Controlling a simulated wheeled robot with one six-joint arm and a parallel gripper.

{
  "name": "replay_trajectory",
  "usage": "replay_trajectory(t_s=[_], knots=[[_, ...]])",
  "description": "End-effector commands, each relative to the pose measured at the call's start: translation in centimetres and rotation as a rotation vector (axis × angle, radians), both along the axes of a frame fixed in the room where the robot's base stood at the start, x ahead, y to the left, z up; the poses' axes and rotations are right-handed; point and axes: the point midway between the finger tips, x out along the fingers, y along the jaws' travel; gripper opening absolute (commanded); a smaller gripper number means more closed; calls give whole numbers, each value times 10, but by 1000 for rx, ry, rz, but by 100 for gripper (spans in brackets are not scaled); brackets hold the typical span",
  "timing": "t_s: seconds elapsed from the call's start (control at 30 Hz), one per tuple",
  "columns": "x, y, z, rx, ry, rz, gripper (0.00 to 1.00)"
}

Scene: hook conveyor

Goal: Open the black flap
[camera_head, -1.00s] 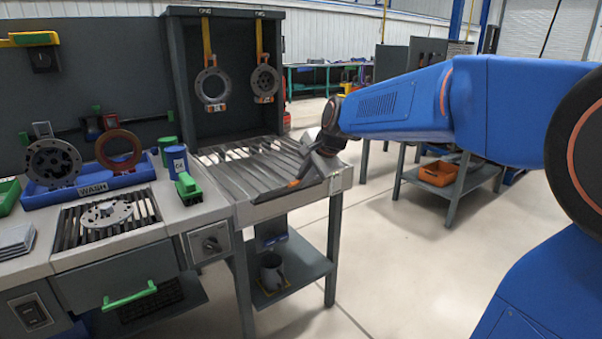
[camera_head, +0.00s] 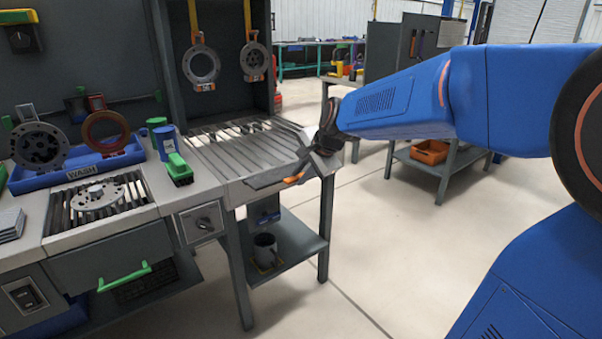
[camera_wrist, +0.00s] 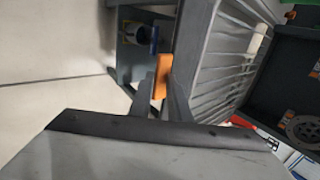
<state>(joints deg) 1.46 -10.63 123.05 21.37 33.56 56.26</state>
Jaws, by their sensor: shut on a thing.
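The black flap (camera_head: 268,179) is a dark plate at the front edge of the slatted table, and it juts out past that edge with a tilt. Its orange handle (camera_head: 293,179) is at its outer side. My gripper (camera_head: 307,168) is at the table's front right corner, at the handle. In the wrist view my gripper (camera_wrist: 160,92) has its two grey fingers shut on the orange handle (camera_wrist: 161,76). The flap (camera_wrist: 192,50) shows there as a smooth grey panel beside the slats. The flap's hinge side is hard to make out.
The slatted table (camera_head: 235,145) stands under a dark cabinet with two hanging rings. A wash station with a blue tray (camera_head: 75,170) is at the left. A mug (camera_head: 265,250) stands on the lower shelf.

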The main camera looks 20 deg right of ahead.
Motion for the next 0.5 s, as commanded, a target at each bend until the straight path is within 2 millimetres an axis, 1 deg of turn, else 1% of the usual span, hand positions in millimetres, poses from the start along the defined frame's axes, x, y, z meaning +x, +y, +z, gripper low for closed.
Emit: replay_trajectory(t_s=[0.03,0.33,0.37,0.4,0.5], knots=[[-2,0,-5,0,9,1,0],[-3,0,-6,0,14,2,0],[-3,0,-6,0,14,2,21],[-3,0,-7,0,14,2,27],[-2,0,-6,0,13,2,27]])
